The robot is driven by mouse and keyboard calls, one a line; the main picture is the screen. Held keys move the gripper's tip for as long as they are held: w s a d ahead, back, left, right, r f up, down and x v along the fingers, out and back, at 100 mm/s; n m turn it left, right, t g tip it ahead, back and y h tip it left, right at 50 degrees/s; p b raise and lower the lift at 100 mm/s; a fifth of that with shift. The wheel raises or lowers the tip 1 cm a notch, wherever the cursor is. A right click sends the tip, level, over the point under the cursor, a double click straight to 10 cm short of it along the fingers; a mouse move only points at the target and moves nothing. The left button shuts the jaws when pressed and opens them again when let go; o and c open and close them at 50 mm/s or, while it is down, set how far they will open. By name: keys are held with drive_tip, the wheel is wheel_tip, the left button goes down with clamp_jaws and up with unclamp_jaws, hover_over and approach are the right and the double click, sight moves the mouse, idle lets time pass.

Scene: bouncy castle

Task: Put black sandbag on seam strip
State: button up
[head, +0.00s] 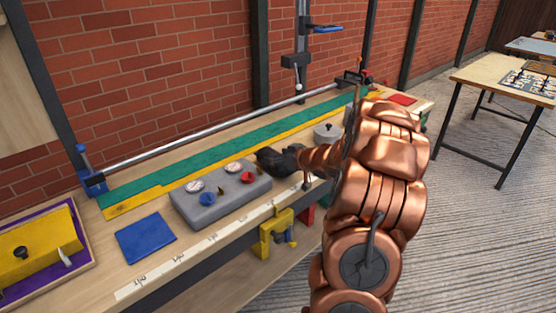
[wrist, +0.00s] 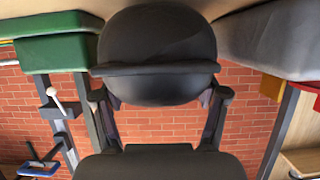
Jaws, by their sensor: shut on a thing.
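The black sandbag (wrist: 158,50) fills the top middle of the wrist view, between the two fingers of my gripper (wrist: 160,100). My gripper is shut on it. In the head view the dark bag (head: 272,160) shows at the end of my copper arm, at the right end of the grey gauge box; my gripper (head: 292,162) partly merges with it there. A long green strip (head: 215,143) with a yellow strip (head: 140,203) along its front edge lies along the bench, behind the bag. I take this pair as the seam strip. I cannot tell whether the bag touches anything below.
The grey box (head: 190,212) carries gauges and knobs. A blue square (head: 146,238) lies left of it, near a yellow block (head: 40,245) in a tray. A metal rail (head: 220,124) runs behind the strips. A grey round thing (head: 328,131) sits near my arm.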

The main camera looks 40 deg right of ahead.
drive_tip(key=shift+f, duration=0.3)
drive_tip(key=o, duration=1.8)
drive_tip(key=shift+r, duration=0.15)
drive_tip(key=v, duration=1.2)
